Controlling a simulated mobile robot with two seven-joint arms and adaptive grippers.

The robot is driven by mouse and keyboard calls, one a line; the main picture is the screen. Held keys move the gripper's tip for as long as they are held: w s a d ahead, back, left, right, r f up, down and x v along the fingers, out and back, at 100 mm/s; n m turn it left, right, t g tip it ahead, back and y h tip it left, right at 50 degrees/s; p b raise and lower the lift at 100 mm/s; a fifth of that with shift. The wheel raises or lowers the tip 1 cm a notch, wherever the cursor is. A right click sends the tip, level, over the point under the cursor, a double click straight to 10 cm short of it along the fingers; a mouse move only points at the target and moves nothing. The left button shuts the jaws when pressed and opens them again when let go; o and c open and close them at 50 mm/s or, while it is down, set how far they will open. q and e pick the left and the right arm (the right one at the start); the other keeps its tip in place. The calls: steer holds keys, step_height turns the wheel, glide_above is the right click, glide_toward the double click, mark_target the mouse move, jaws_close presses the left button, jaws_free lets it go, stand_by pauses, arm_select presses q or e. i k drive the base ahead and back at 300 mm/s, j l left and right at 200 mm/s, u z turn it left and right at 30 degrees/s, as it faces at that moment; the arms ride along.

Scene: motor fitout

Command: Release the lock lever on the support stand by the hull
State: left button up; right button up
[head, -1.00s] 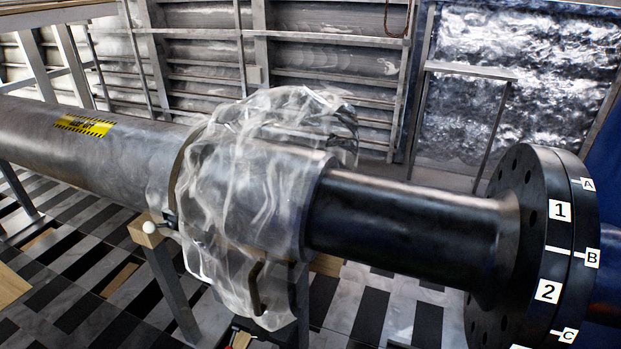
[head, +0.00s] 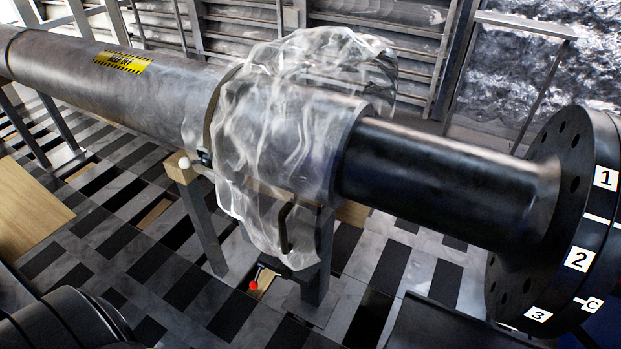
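A lever with a red knob (head: 253,285) sticks out low under the plastic-wrapped pipe section, near a grey support stand (head: 315,285). A second lever with a white knob (head: 184,163) sits by the wooden block (head: 180,173) on top of another grey stand (head: 204,225), left of the plastic wrap. I cannot tell which stand is the one by the hull, nor whether either lever is locked. Neither gripper shows; dark rounded parts at the lower left look like my arm.
Clear plastic (head: 255,160) drapes over the pipe joint and hangs near the red-knob lever. The grey pipe (head: 140,95) runs left; the black shaft (head: 440,185) ends in a numbered flange (head: 560,230). A wooden panel (head: 30,205) lies at left on the patterned floor.

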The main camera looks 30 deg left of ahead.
mark_target(254, 285)
steer(key=u, duration=1.55)
